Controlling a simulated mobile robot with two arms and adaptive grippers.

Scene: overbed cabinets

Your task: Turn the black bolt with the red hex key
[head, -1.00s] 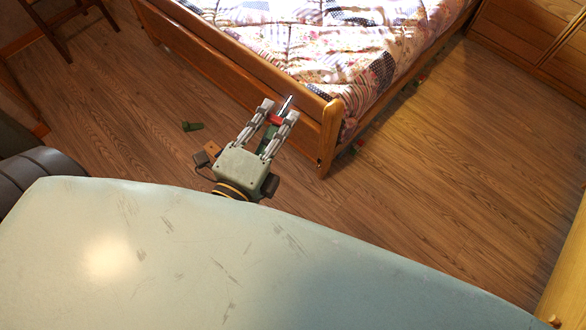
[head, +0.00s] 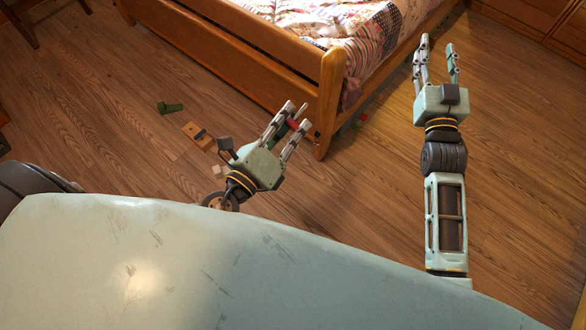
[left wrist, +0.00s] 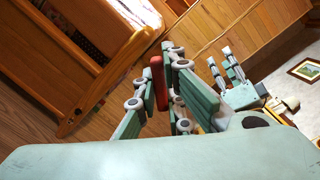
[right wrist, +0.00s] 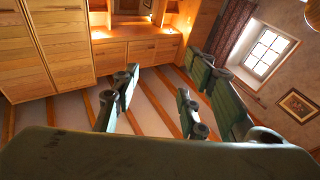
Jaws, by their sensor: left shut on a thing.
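My left gripper (head: 297,115) is shut on the red hex key (head: 293,124), in front of the bed's corner post. The key's metal tip sticks out past the fingers. Its red part shows between the fingers in the left wrist view (left wrist: 157,82). My right gripper (head: 437,50) is open and empty, to the right of the bed. A tan block (head: 190,128) with a dark piece on it lies on the floor left of my left gripper. I cannot tell whether that dark piece is the black bolt.
A green piece (head: 170,107) lies on the floor beyond the block. The wooden bed frame (head: 262,62) stands close behind my left gripper. Small red and green items lie by the bed's right side. Wooden cabinets (head: 525,25) stand at the back right. Open floor (head: 520,160) lies to the right.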

